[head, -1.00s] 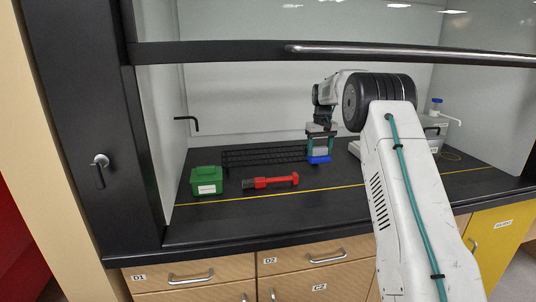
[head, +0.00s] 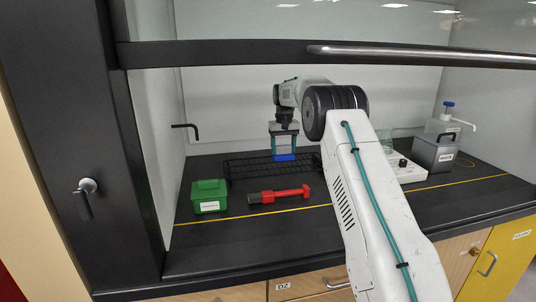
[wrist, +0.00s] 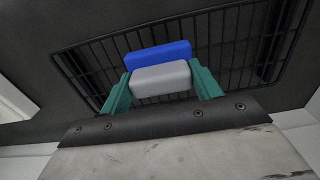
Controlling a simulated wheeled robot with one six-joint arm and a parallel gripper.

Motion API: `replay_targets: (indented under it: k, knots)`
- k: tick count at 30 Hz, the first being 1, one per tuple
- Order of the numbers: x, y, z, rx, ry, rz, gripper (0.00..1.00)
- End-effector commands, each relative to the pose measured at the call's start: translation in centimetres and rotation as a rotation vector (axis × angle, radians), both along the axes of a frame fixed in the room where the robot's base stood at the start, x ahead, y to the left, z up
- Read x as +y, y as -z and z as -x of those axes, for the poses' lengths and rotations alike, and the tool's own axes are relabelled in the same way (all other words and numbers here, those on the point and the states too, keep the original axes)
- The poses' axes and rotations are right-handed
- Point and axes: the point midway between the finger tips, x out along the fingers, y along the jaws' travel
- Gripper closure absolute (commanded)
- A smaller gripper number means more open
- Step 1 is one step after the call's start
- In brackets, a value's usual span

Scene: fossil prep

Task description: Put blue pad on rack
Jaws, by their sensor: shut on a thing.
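The blue pad (head: 285,157) has a blue lower part and a grey upper block. In the wrist view the blue part (wrist: 158,55) shows beyond the grey block (wrist: 161,78). My gripper (head: 284,146) is shut on it, with a teal finger on each side; the fingers (wrist: 161,88) also show in the wrist view. The black wire rack (head: 245,168) stands at the back of the bench, and its bars (wrist: 225,50) lie beneath the pad in the wrist view. I cannot tell whether the pad touches the rack.
A green box (head: 209,197) stands front left of the rack. A red tool with a dark end (head: 285,194) lies in front of the rack. A grey container (head: 434,152) and a white device (head: 404,170) stand at the right. A sash bar (head: 420,53) crosses above.

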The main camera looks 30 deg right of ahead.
Motion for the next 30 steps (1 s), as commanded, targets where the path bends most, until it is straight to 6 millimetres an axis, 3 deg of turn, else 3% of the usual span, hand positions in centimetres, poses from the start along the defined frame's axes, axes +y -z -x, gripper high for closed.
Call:
replay_targets:
  k: [8,15,26,27,29,30]
  knots:
    - [0.7,0.6,-0.3,0.001,0.008,0.0,0.64]
    - [-0.3,3.6,0.0,0.001,0.018,0.0,0.64]
    - [-0.5,4.0,0.0,0.001,0.02,0.0,0.64]
    - [-0.6,4.0,0.0,0.001,0.02,0.0,0.31]
    - [-0.6,4.0,0.0,0.001,0.02,0.0,0.15]
    - [-0.5,4.0,0.0,0.0,0.02,0.0,0.15]
